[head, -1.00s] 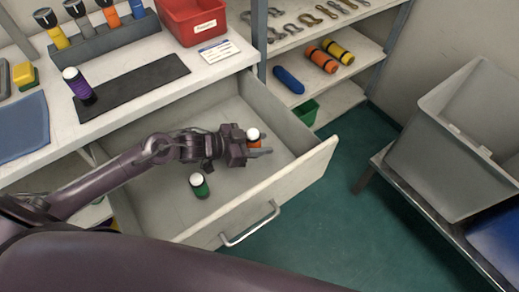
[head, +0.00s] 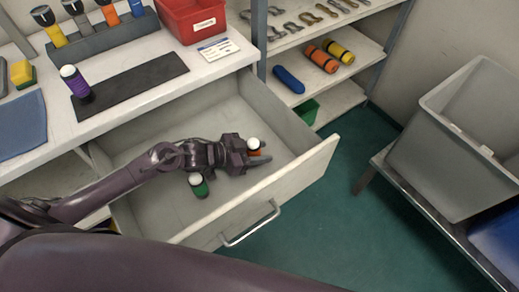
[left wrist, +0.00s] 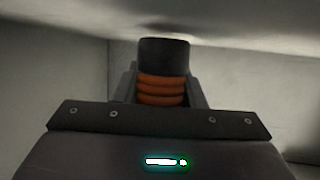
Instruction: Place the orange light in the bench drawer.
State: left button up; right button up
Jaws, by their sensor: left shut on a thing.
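The orange light (head: 254,153), with a white top, is between the fingers of my left gripper (head: 258,157). The gripper is shut on it, inside the open bench drawer (head: 283,196). In the left wrist view the light's ribbed orange body (left wrist: 162,90) and dark end (left wrist: 164,56) show between the fingers. The light looks upright. Whether it touches the drawer floor I cannot tell. My right gripper is not in view.
A green light (head: 198,186) with a white top stands in the drawer, close to my left forearm. A red bin (head: 191,17) is behind. The drawer's right part is clear.

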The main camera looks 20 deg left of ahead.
pick_arm(q)
jog(key=o, duration=1)
jog(key=shift+o, duration=0.3)
jog(key=shift+r, duration=0.55)
jog(key=p+v, duration=0.2)
jog(key=v, duration=0.8)
jog(key=shift+s+a+r, duration=0.15)
jog(key=shift+s, duration=0.05)
jog(key=shift+p+v, duration=0.3)
jog(key=shift+v, duration=0.5)
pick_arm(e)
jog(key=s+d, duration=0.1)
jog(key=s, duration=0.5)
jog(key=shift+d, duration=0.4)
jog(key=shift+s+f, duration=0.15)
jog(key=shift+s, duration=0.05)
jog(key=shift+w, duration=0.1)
